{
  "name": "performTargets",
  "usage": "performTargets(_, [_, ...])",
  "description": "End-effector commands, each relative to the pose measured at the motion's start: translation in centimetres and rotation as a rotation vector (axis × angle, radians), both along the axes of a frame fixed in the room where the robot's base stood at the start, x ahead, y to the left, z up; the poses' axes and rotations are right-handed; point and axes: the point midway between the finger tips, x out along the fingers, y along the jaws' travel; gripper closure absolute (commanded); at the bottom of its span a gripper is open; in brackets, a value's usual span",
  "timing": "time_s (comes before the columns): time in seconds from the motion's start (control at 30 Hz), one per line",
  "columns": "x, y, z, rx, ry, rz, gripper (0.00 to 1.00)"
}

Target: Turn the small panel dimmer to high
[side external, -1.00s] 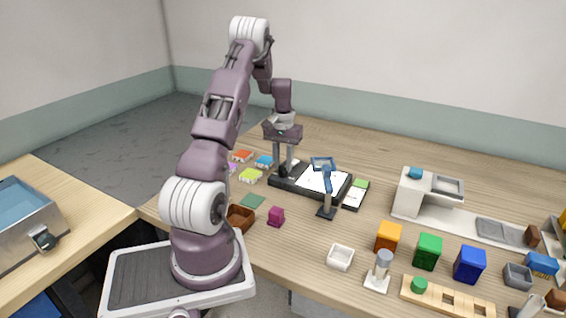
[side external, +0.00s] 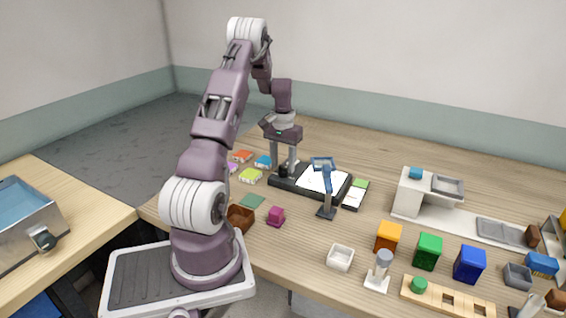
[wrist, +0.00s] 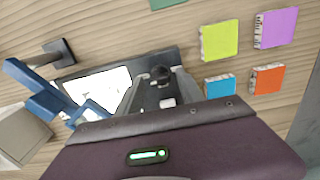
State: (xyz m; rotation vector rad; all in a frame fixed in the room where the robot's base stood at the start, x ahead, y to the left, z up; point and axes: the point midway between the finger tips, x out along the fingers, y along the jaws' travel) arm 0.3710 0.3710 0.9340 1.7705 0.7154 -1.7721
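A low black-framed panel (side external: 333,194) with a bright white face lies on the table in the side view. The white face (wrist: 100,84) is also in the wrist view. A black round knob (wrist: 160,72), apparently the dimmer, stands at one end of the frame; it shows low between my fingers in the side view (side external: 283,170). My gripper (side external: 283,164) points down above this end. Its fingers are open, one on each side of the knob. Contact cannot be told. The knob's setting is not readable.
A blue desk lamp (side external: 325,188) stands close to the panel's front. A small clipboard-like board (side external: 355,195) lies to its right. Several coloured blocks, including a yellow-green one (side external: 250,175), lie left of my gripper. A magenta cube (side external: 276,216) is nearer the front.

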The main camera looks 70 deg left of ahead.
Motion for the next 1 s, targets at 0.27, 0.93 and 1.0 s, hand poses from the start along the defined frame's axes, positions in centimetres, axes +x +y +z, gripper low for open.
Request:
performTargets(0.27, [0.0,0.0,0.0,0.001,-0.001,0.002,0.51])
performTargets(0.93, [0.0,0.0,7.1,0.000,0.000,0.001,0.51])
performTargets(1.0, [0.0,0.0,7.1,0.000,0.000,0.001,0.51])
